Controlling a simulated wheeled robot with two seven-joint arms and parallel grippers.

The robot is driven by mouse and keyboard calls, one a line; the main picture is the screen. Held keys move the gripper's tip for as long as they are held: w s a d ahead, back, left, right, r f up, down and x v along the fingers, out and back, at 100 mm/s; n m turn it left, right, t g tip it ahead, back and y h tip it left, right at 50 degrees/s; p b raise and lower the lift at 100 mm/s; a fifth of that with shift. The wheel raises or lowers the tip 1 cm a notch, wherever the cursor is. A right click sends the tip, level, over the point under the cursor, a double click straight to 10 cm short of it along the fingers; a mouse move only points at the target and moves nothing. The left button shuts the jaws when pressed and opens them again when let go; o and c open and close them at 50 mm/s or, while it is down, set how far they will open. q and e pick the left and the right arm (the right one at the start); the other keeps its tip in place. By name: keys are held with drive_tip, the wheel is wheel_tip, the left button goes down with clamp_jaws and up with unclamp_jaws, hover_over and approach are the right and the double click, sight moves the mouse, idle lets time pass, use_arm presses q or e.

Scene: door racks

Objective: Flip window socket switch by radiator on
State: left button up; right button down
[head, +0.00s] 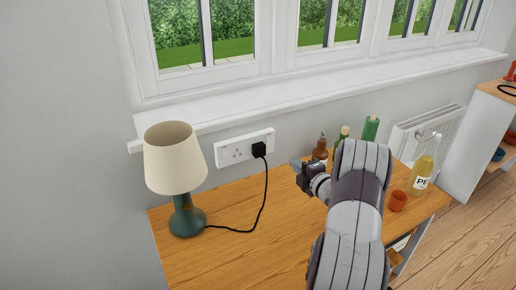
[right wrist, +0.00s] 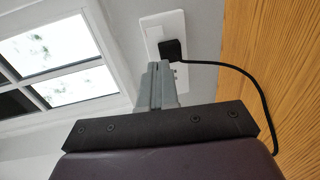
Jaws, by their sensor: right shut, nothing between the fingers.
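The white double wall socket (head: 244,148) is on the wall under the window sill, above the wooden table. A black plug (head: 259,149) sits in its right-hand outlet, with a cable running down to the lamp. My right gripper (head: 296,164) is shut and empty, to the right of the socket in the head view. In the right wrist view the socket (right wrist: 153,29) is partly hidden behind my shut fingers (right wrist: 157,68), which point at it beside the plug (right wrist: 172,50). The switches are too small to read. My left gripper is not in view.
A lamp (head: 174,165) with a cream shade and green base stands on the table (head: 240,255), left of the socket. Several bottles, including a green one (head: 370,129) and a yellow one (head: 421,175), and an orange cup (head: 397,201) stand right. A white radiator (head: 428,135) is farther right.

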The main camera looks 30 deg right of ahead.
drive_tip(key=shift+d, duration=0.15)
approach(270, 143)
drive_tip(key=w, duration=0.7)
drive_tip(key=shift+d+f, duration=0.3)
drive_tip(key=shift+f, duration=0.1)
